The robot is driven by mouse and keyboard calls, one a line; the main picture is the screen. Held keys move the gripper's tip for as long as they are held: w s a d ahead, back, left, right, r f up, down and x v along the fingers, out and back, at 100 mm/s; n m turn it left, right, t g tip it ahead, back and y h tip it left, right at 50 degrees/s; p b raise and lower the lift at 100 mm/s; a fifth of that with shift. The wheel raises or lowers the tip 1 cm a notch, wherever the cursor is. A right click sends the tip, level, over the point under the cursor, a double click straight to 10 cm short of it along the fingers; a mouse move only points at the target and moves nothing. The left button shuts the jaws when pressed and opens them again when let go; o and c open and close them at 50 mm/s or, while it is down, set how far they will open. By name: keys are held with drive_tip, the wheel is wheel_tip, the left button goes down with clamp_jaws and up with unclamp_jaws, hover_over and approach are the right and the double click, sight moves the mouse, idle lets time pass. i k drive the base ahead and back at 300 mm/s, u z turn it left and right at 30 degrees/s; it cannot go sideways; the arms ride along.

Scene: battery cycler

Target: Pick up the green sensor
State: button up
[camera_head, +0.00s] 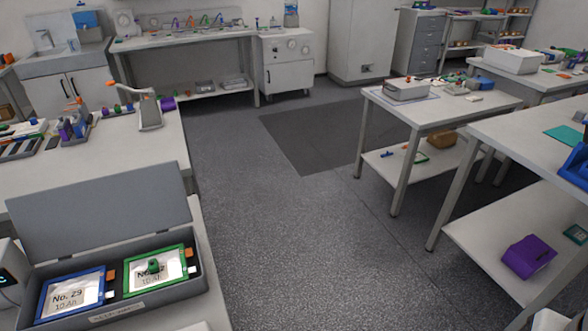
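A small dark green knob-like piece (153,266), which may be the green sensor, sits on the label of a green-framed cell (133,284) and hides part of its number. The cell lies in the right half of an open grey case (112,312) at lower left. A blue-framed cell marked No. 29 (71,293) lies in the left half. The case lid (100,210) stands raised at the back.
A left bench (165,150) holds a grey device with an orange tip (149,108) and several small parts. A purple bin (529,256) sits on a lower shelf. The middle floor (290,230) is clear.

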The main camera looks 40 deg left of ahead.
sight(153, 263)
drive_tip(key=i, duration=1.3)
drive_tip(key=u, duration=3)
drive_tip(key=i, duration=1)
drive_tip(key=z, duration=0.05)
